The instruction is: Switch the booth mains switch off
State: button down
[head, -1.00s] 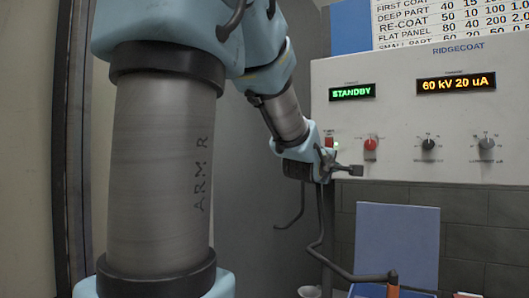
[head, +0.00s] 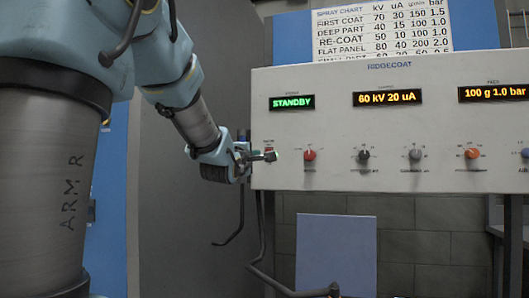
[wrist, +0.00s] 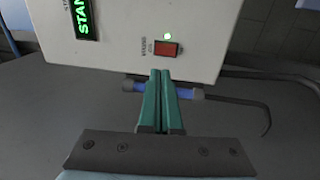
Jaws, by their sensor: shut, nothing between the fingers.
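In the head view the switch (head: 269,149) is a small red spot at the panel's lower left. My gripper (wrist: 166,74) is shut and empty, its green fingers pointing at the panel just below the switch. Whether the fingertips touch the panel cannot be told. In the head view my gripper (head: 271,156) is at the panel's left end, close to the switch.
The control panel (head: 400,125) carries a lit STANDBY display (head: 292,102), amber displays and a row of knobs, the red knob (head: 310,155) nearest the switch. A dark bent rod (wrist: 262,118) and a blue bar (wrist: 190,91) lie near the fingers. A blue-grey board (head: 337,250) stands below.

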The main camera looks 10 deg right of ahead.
aim_at(268, 150)
jog(key=p+x, duration=0.2)
jog(key=x, duration=0.8)
jog(key=shift+d, duration=0.1)
jog(key=shift+w+d+r, duration=0.1)
jog(key=shift+w+r, duration=0.1)
jog(key=shift+r, duration=0.05)
jog(key=shift+s+f, duration=0.1)
